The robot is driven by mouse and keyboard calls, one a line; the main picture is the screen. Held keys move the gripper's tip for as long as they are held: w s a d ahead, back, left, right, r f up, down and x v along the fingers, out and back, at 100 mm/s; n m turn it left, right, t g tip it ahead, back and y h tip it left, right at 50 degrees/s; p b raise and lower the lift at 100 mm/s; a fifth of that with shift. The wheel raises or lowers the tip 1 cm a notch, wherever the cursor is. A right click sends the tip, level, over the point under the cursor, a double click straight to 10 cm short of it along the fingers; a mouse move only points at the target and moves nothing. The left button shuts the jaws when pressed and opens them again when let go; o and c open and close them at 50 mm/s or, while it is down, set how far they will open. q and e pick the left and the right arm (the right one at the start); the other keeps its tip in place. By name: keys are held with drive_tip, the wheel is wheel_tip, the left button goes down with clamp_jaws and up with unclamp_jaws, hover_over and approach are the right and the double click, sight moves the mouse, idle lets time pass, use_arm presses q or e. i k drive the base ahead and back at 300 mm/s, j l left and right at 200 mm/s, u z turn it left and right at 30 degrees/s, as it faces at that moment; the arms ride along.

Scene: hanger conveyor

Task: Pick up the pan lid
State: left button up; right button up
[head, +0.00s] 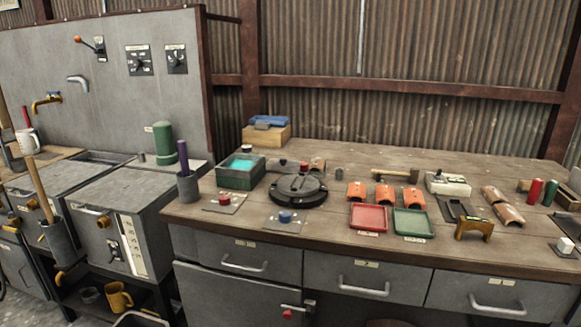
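A dark, round, low thing (298,190) that looks like the pan lid sits on the left part of the wooden workbench (340,232). A small grey knob-like piece stands up at its middle, and a small red piece shows at its back edge. I cannot tell whether a pan is under it. Neither of my grippers is in view.
A teal-filled box (240,172) and a cup with a purple handle (187,185) stand left of the round thing. Red (224,200) and blue (285,217) button plates lie in front. Red (368,218) and green (413,223) trays lie to its right.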

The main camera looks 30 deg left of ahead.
sight(282, 165)
drive_tip(key=u, duration=1.3)
